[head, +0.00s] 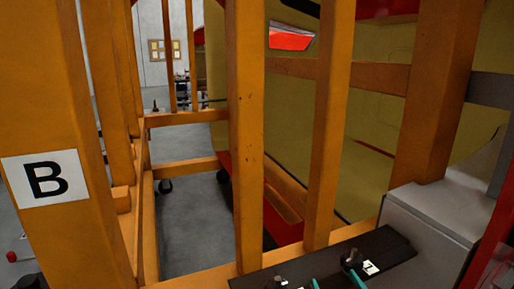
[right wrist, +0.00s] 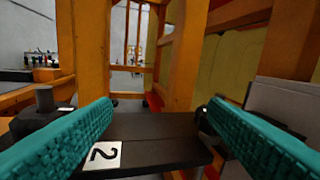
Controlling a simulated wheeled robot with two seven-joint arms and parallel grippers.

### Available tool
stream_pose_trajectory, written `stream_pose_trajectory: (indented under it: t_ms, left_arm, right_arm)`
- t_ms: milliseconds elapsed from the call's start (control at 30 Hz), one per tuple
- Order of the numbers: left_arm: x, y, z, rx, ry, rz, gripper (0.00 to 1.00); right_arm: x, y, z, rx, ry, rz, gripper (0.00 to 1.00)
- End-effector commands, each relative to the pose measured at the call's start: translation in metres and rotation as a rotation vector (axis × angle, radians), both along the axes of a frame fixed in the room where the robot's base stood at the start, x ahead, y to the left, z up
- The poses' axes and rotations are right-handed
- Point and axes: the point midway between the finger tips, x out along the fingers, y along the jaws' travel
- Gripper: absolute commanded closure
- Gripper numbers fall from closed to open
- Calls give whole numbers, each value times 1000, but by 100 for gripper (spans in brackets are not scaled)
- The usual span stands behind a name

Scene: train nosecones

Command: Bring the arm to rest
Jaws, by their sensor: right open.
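My right gripper (head: 336,282) shows at the bottom edge of the head view as two teal fingers apart. In the right wrist view the teal fingers (right wrist: 158,106) are wide open, with nothing held between them. They are over or beside a dark flat bar (right wrist: 150,127) with a white label "2" (right wrist: 102,155). The bar also shows in the head view (head: 393,249), with small dark knobs (head: 352,258) on top. I cannot tell whether the fingers touch it. My left gripper is in neither view.
Orange posts (head: 247,150) of a frame stand close in front, one with a "B" sign (head: 45,178). A yellow-green nosecone (head: 380,160) is behind them. A grey box (head: 430,215) stands at the right. Open grey floor (head: 195,215) shows between the posts.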

Motion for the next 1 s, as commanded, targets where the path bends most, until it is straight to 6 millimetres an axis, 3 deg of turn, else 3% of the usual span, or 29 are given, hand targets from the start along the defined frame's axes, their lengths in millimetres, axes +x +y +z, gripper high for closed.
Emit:
stream_pose_trajectory:
  t_ms: [33, 100, 200, 400, 633, 733, 1000]
  left_arm:
    - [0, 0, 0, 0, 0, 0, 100]
    - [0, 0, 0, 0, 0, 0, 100]
    - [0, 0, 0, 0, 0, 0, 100]
    - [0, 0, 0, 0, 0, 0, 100]
    - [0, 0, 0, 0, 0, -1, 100]
    - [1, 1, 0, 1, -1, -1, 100]
    - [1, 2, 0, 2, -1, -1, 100]
  right_arm:
    - [-15, -12, -37, -2, 153, -55, 32]
    - [-40, -26, -81, -21, 351, -107, 32]
    - [-79, -38, -129, -50, 592, -140, 32]
    - [-155, -47, -186, -93, 947, -130, 32]
    - [-235, -48, -217, -123, 1263, -66, 32]
    - [-221, -47, -248, -128, 1260, -67, 32]
    - [-211, -44, -336, -135, 1294, -64, 32]
